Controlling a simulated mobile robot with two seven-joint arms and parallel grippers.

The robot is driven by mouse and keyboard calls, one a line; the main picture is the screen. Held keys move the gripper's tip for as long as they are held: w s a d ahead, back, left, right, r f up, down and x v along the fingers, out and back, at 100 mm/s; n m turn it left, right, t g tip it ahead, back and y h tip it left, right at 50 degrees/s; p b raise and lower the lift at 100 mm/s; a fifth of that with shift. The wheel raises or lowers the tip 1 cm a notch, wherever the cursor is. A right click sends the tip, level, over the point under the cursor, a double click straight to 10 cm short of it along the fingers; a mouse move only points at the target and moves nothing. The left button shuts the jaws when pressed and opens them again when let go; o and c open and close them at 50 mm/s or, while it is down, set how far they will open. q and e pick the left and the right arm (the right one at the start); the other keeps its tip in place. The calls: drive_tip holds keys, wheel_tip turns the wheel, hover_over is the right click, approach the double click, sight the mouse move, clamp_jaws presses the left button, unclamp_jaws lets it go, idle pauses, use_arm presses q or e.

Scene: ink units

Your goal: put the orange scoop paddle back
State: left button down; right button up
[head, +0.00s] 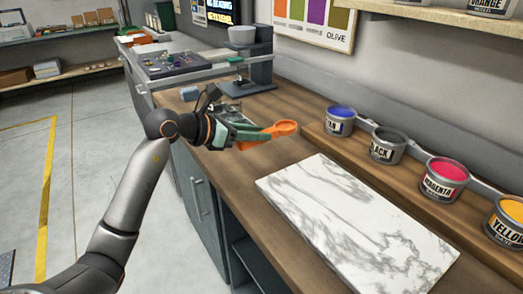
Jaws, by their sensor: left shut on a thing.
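The orange scoop paddle (281,128) is held in my left gripper (250,137), above the wooden counter. Its rounded scoop end points right, toward the row of ink tins. My left gripper is shut on the handle end, and its fingers hide part of the handle. Several open ink tins stand on a raised wooden shelf along the wall: a blue one (339,121), a black one (387,146), a magenta one (443,179) and a yellow one (506,222). My right gripper is not in view.
A white marble slab (355,225) lies on the counter (238,170) in front of the tins. A grey scale-like machine (250,62) stands at the counter's back. Small items partly hidden by my gripper sit behind it. The floor at left is open.

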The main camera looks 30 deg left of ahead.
use_arm(q)
hover_over(258, 157)
drive_tip(key=f, duration=0.7)
drive_tip(key=shift+s+d+f, duration=0.15)
drive_tip(key=shift+s+f, duration=0.05)
drive_tip(key=shift+s, duration=0.05)
drive_tip(key=shift+w+f+b, duration=0.2)
drive_tip(key=shift+f+b, duration=0.1)
drive_tip(key=shift+f, duration=1.5)
drive_tip(key=shift+f, duration=0.15)
drive_tip(key=c, duration=0.6)
unclamp_jaws()
drive_tip(key=shift+s+a+r, duration=0.2)
drive_tip(key=shift+a+r, duration=0.05)
drive_tip(key=v, duration=1.1)
drive_tip(key=shift+s+a+r, duration=0.1)
drive_tip(key=shift+s+r, duration=0.05)
drive_tip(key=shift+s, duration=0.1)
